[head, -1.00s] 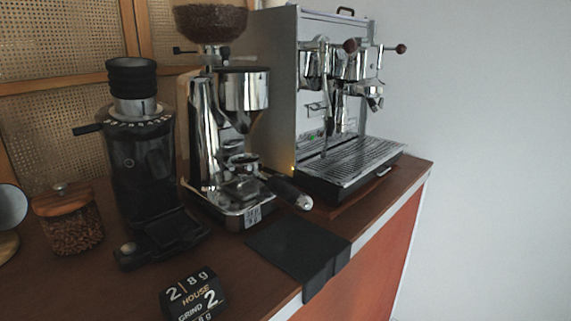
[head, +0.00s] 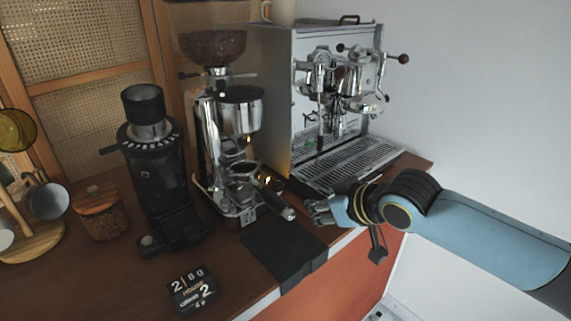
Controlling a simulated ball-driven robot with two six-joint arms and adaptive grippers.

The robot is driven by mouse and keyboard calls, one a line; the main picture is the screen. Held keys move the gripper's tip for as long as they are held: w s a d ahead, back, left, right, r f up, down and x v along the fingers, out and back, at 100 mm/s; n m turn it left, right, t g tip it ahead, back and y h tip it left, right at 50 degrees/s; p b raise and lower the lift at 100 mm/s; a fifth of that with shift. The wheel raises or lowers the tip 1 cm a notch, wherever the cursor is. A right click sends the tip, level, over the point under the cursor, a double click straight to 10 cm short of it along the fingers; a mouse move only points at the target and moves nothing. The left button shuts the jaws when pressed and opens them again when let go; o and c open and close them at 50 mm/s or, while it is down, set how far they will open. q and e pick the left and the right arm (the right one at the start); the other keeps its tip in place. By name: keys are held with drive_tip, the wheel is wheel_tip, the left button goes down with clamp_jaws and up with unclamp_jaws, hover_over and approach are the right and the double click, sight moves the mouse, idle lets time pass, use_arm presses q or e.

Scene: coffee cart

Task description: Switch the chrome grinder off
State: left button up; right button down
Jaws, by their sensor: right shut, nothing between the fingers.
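The chrome grinder (head: 205,140) stands at the back of the cart between the black grinder and the espresso machine. It has a bean hopper (head: 213,48) on top and a portafilter with a dark handle (head: 277,203) at its front. A small orange light (head: 268,180) shows near its lower right side. I cannot make out its switch. My right gripper (head: 314,211) is shut and empty, low over the cart's front edge, to the right of the portafilter handle and apart from the grinder body. My left gripper is not in view.
A black grinder (head: 160,185) stands to the left. The espresso machine (head: 273,100) stands to the right, behind my right arm. A black mat (head: 275,247) hangs over the front edge. A sign block (head: 192,291), a bean jar (head: 104,216) and a mug stand (head: 32,241) are also on the cart.

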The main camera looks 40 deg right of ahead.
drive_tip(key=w+d+r+t+y, duration=0.1)
drive_tip(key=w+d+r+t, duration=0.1)
drive_tip(key=w+r, duration=0.3)
wheel_tip(320, 180, up, 4)
drive_tip(key=shift+w+r+t+p, duration=0.1)
drive_tip(key=shift+w+t+p, duration=0.15)
drive_tip(key=shift+t+p, duration=0.25)
hover_over(283, 190)
drive_tip(key=f, duration=0.2)
drive_tip(key=f+b, duration=0.1)
drive_tip(key=f, duration=0.1)
drive_tip(key=shift+w, duration=0.4)
drive_tip(key=f, duration=0.3)
drive_tip(key=shift+s+f, duration=0.15)
drive_tip(key=shift+s, duration=0.1)
drive_tip(key=shift+f, duration=0.35)
